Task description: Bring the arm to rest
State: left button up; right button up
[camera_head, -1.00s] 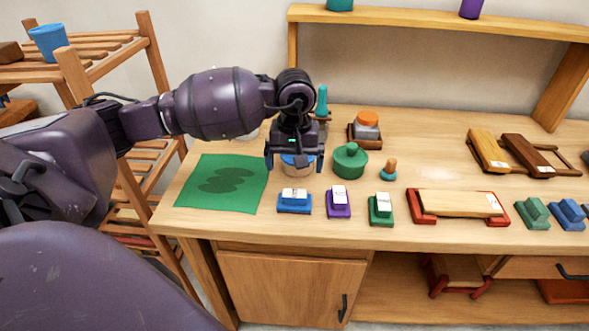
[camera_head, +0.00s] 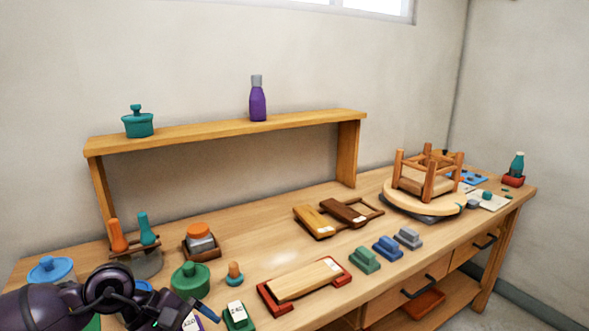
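My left arm comes in at the bottom left of the head view. My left gripper (camera_head: 185,318) is low at the bottom edge, partly cut off by the frame, in front of the green round lidded pot (camera_head: 190,280). Its fingers are not clear enough to tell whether they are open or shut. A blue lidded pot (camera_head: 50,270) stands behind the arm at the far left of the bench. My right gripper is not in view.
The bench (camera_head: 250,235) holds a red-ended tray with a wooden board (camera_head: 305,280), several coloured blocks, two wooden frames and an upturned stool (camera_head: 428,175) on a round base. A raised shelf (camera_head: 230,130) carries a teal pot and a purple bottle. The bench's middle back is clear.

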pick_arm(q)
jog(key=s+d+r+n+t+h, duration=0.2)
jog(key=d+r+n+t+h, duration=0.45)
jog(key=n+h, duration=0.4)
jog(key=w+a+f+n+t+y, duration=0.1)
jog(key=a+n+t+y, duration=0.5)
jog(key=n, duration=0.9)
jog(key=w+a+n+t+y, duration=0.1)
jog(key=a+n+t+y, duration=0.3)
jog(key=n+t+y, duration=0.7)
jog(key=s+a+f+n+g+y, duration=0.45)
jog(key=f+n+g, duration=0.3)
jog(key=n, duration=0.55)
jog(key=s+f+n+g+h, duration=0.1)
jog(key=s+f+n+g, duration=0.3)
jog(key=s, duration=0.3)
jog(key=s+a+f+n+g, duration=0.1)
jog(key=s+f+n+g, duration=0.3)
jog(key=s+g, duration=0.15)
jog(key=s+f+n+g+h, duration=0.1)
jog(key=s+f+n+g, duration=0.35)
jog(key=s, duration=0.35)
jog(key=w+f+t, duration=0.8)
jog(key=f+t, duration=0.1)
jog(key=shift+a+f+m, duration=0.15)
jog(key=shift+m, duration=0.25)
